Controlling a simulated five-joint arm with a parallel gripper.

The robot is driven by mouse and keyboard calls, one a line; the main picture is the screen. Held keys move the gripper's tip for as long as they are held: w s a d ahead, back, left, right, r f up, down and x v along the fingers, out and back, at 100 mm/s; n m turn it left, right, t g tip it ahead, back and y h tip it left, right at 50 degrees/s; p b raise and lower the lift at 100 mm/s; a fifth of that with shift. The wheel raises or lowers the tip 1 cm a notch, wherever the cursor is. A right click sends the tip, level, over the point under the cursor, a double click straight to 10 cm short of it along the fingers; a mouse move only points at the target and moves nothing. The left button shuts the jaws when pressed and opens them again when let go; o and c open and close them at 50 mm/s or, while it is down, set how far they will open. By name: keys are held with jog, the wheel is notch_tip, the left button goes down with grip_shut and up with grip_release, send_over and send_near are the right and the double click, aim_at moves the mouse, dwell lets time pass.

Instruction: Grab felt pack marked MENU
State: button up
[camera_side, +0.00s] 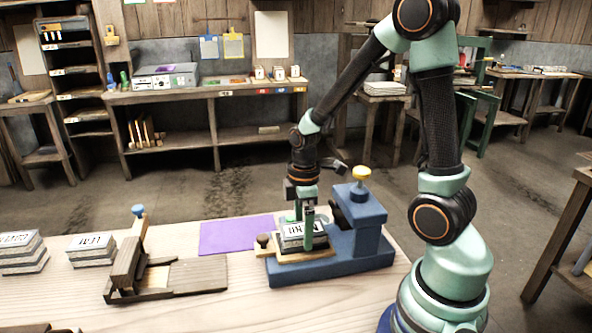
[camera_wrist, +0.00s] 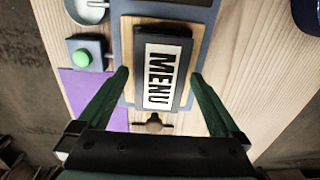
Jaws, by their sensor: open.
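The felt pack marked MENU (camera_wrist: 160,70) is a dark and grey block with a white label, and its lettering reads clearly in the wrist view. In the side view the pack (camera_side: 291,241) lies on a wooden board on the blue press, partly hidden by a finger. My gripper (camera_wrist: 160,76) is open, with one green finger on each side of the pack. Gaps show between the fingers and the pack in the wrist view. In the side view my gripper (camera_side: 301,222) points down at the pack; I cannot tell exactly how low the fingertips are.
The blue press (camera_side: 340,262) has a post and yellow knob (camera_side: 361,174) right of the pack. The wooden board (camera_wrist: 128,60) has a dark knob (camera_wrist: 152,124). A purple sheet (camera_side: 230,236), dark wooden jig (camera_side: 197,275) and other packs (camera_side: 91,246) lie to the left.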

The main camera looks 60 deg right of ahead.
jog(key=c, duration=1.4)
